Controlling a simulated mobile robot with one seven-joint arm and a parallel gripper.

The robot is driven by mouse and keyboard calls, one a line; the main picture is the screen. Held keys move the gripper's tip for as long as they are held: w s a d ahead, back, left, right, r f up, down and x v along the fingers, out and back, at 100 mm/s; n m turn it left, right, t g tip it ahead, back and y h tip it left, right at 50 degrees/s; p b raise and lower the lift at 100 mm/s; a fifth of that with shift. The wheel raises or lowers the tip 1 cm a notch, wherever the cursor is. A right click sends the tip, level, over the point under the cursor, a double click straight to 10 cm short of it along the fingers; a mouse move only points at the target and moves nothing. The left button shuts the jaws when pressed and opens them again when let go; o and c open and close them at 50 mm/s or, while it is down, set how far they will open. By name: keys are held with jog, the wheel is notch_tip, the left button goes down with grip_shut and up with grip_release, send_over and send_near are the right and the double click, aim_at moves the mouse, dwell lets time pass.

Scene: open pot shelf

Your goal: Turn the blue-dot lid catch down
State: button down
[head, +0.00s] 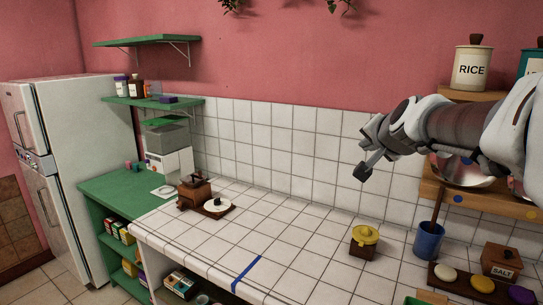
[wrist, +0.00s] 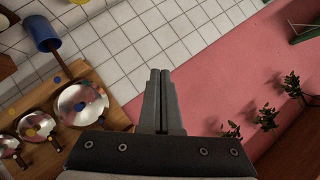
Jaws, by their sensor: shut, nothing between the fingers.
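A blue dot (head: 458,198) marks the front edge of the wooden pot shelf at the right; it also shows in the wrist view (wrist: 57,79). A shiny round lid (head: 465,172) stands beside this dot, and the same lid shows in the wrist view (wrist: 74,116). My gripper (head: 363,173) is shut and empty, in the air left of the shelf. Its closed fingers (wrist: 160,72) point over the tiled wall, apart from the lids. My arm partly covers the shelf in the head view.
A blue pot (head: 429,242) with a handle stands below the shelf. A RICE canister (head: 472,66) sits above. A yellow-lidded box (head: 364,239) and SALT box (head: 501,261) stand on the tiled counter. Hanging plants (wrist: 268,116) are high up. Air left of my gripper is clear.

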jog(key=s+a+f+n+g, duration=0.2)
jog(key=s+f, duration=0.3)
jog(key=s, duration=0.5)
jog(key=s+a+f+n+g, duration=0.2)
jog(key=s+f, duration=0.4)
jog(key=s, duration=0.4)
jog(key=s+a+f+n+g, duration=0.2)
jog(key=s+f+n, duration=0.3)
jog(key=s, duration=0.5)
jog(key=shift+s+a+f+n+g+y, duration=0.15)
jog(key=shift+a+f+n+g+y, duration=0.15)
jog(key=shift+g, duration=0.4)
jog(key=shift+d, duration=0.2)
